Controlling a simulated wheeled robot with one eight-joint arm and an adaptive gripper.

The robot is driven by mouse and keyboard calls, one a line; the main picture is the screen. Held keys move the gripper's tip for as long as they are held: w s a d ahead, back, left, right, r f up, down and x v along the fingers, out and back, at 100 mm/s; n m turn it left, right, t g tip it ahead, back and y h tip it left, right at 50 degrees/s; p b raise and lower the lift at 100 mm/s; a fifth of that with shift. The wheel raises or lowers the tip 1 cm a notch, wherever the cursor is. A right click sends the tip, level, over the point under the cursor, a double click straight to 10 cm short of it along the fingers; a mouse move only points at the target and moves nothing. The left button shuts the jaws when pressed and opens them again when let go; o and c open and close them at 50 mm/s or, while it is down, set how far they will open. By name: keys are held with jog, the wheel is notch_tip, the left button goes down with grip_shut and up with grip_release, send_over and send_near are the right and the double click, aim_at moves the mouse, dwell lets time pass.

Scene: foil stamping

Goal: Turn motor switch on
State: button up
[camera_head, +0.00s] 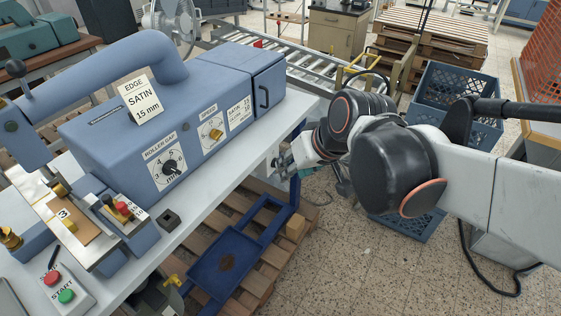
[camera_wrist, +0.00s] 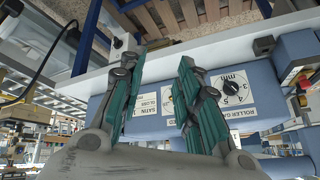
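No part in view carries a readable motor label, so I cannot tell which one is the motor switch. A control box (camera_head: 66,287) with a red and a green button, marked START, sits at the lower left of the head view. A small pale box (camera_wrist: 124,43) with a black cable near it sits by the bench edge in the wrist view; I cannot tell what it is. My gripper (camera_head: 282,161) is beside the bench's front edge, right of the blue machine (camera_head: 110,140). In the wrist view my gripper (camera_wrist: 163,62) is open, with nothing between its teal-padded fingers.
The machine's front has a ROLLER GAP dial (camera_head: 170,166) and a speed dial (camera_head: 213,132). The white bench (camera_head: 215,184) runs along it. A wooden pallet and a blue frame (camera_head: 225,263) lie below. Blue crates (camera_head: 458,90) stand behind my arm. Open floor lies front right.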

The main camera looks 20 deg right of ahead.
jog(key=w+d+f+n+y+b, duration=0.1)
jog(key=w+d+f+y, duration=0.1)
jog(key=w+f, duration=0.45)
jog(key=w+d+f+n+y+b, duration=0.1)
jog(key=w+f+n+y+b, duration=0.15)
jog(key=w, duration=0.65)
jog(key=w+d+f+n+t+y+b, duration=0.1)
jog(key=w+d+f+n+t, duration=0.1)
jog(key=w+d+f, duration=0.4)
jog(key=w+d+f+n+t+y+b, duration=0.1)
jog(key=w+d+f+n+t, duration=0.1)
jog(key=d+f, duration=0.7)
jog(key=s+f+b+x, duration=0.1)
jog(key=b+x, duration=0.3)
jog(key=x, duration=1.1)
jog(key=shift+w+a+f, duration=0.2)
jog(key=shift+a, duration=0.35)
grip_shut()
